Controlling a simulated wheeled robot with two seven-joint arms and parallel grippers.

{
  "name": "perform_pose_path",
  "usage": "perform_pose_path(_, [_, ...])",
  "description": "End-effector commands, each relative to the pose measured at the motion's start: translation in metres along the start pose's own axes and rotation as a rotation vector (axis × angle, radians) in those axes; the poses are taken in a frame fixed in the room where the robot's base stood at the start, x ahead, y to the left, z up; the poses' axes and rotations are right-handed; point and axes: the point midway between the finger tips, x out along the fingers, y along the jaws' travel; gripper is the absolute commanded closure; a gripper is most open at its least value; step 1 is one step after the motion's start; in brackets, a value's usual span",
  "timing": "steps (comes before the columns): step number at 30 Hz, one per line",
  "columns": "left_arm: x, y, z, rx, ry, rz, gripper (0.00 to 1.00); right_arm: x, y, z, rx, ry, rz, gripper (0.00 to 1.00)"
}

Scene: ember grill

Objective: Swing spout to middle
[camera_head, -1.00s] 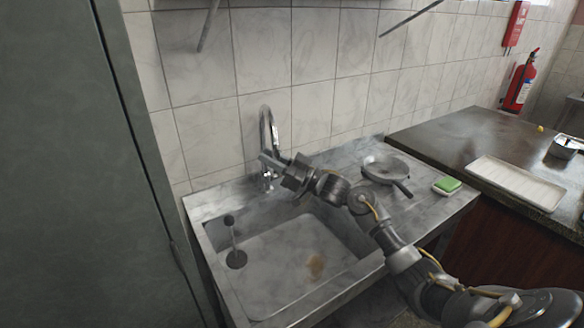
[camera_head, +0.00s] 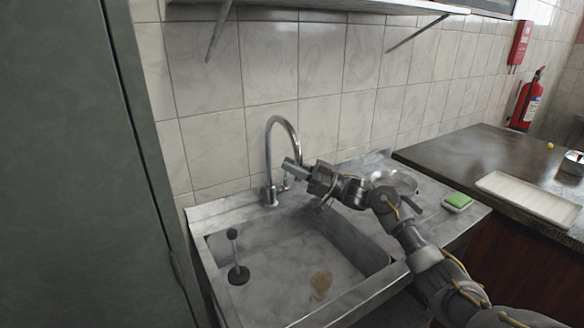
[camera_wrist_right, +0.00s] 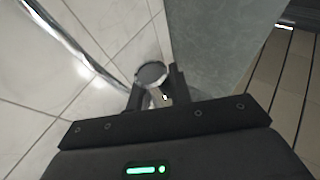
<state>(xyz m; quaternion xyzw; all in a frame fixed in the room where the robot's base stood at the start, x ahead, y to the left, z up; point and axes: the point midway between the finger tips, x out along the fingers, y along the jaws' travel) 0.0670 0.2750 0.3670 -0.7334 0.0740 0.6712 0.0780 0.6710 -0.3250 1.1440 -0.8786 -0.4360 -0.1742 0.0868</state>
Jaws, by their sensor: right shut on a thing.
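The chrome tap's arched spout (camera_head: 271,140) rises from its base (camera_head: 271,194) at the back left of the sink. It curves over toward the right, above the back edge of the basin. My right gripper (camera_head: 293,168) is at the spout's hanging end and shut on it. In the right wrist view, a round metal end of the spout (camera_wrist_right: 152,73) sits between the dark fingers (camera_wrist_right: 157,92), with the chrome tube (camera_wrist_right: 72,42) running to the upper left. The fingers partly hide the spout's tip in the head view. My left gripper is not in view.
The steel sink basin (camera_head: 290,270) holds a plunger-like drain piece (camera_head: 238,274) and a brown stain. A pan (camera_head: 395,181) and a green sponge (camera_head: 458,201) lie on the drainboard at right. A tall grey cabinet (camera_head: 80,170) stands at left; a shelf (camera_head: 330,4) hangs above.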

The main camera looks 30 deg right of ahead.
Motion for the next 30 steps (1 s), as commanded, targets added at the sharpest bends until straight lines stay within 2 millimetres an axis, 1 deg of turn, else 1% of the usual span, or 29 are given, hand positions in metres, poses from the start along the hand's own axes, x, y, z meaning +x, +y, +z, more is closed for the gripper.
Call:
perform_pose_path(1, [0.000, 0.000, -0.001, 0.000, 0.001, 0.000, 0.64, 0.000, 0.001, -0.001, -0.001, 0.001, 0.002, 1.00])
perform_pose_path(2, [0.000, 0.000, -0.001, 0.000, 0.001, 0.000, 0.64, 0.000, 0.001, -0.001, -0.002, 0.001, 0.002, 0.77])
perform_pose_path(6, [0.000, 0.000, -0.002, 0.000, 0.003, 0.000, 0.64, 0.000, 0.000, 0.000, -0.001, 0.001, 0.001, 0.58])
perform_pose_path(14, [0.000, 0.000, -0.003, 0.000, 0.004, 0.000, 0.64, 0.000, 0.000, 0.000, -0.001, 0.001, 0.000, 0.58])
perform_pose_path(17, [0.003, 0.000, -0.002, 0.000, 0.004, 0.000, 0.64, -0.005, 0.000, 0.002, -0.001, 0.000, 0.000, 0.58])
perform_pose_path(20, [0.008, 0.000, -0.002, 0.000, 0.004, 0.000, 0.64, -0.018, 0.000, 0.003, -0.001, 0.000, 0.001, 0.58])
perform_pose_path(27, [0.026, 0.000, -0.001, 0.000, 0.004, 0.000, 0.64, -0.067, 0.000, 0.004, 0.000, -0.002, 0.002, 0.58])
perform_pose_path(30, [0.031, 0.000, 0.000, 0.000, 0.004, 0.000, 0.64, -0.084, 0.000, 0.004, -0.002, -0.002, 0.002, 0.58])
